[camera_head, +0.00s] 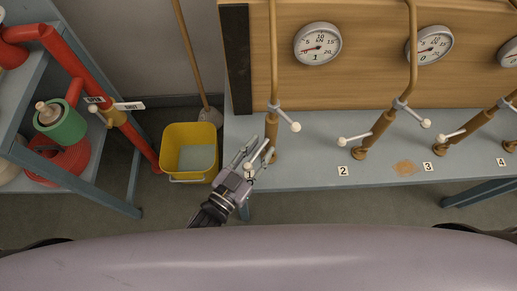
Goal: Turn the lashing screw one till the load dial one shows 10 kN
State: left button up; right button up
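Lashing screw one (274,75) is a brown upright rod at the left end of the bench, with a grey collar and thin handles ending in white knobs. One knob (295,127) sticks out to the right; a lower knob (248,166) is at my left gripper (254,148). The gripper's two fingers are apart, with a thin handle bar showing between them; I see no clear grip on it. Load dial one (317,44), marked 1, is on the wooden board; its red needle points left, low on the scale, near or below 5. My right gripper is not in view.
Several more screws (380,130) and dials (429,46) stand to the right along the bench (300,178). A yellow bucket (175,140) with a mop stands on the floor left of the bench. A shelf with red pipes (65,50) is at far left.

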pick_arm(q)
jog(key=shift+c, duration=0.2)
grip_shut()
dwell(0.6)
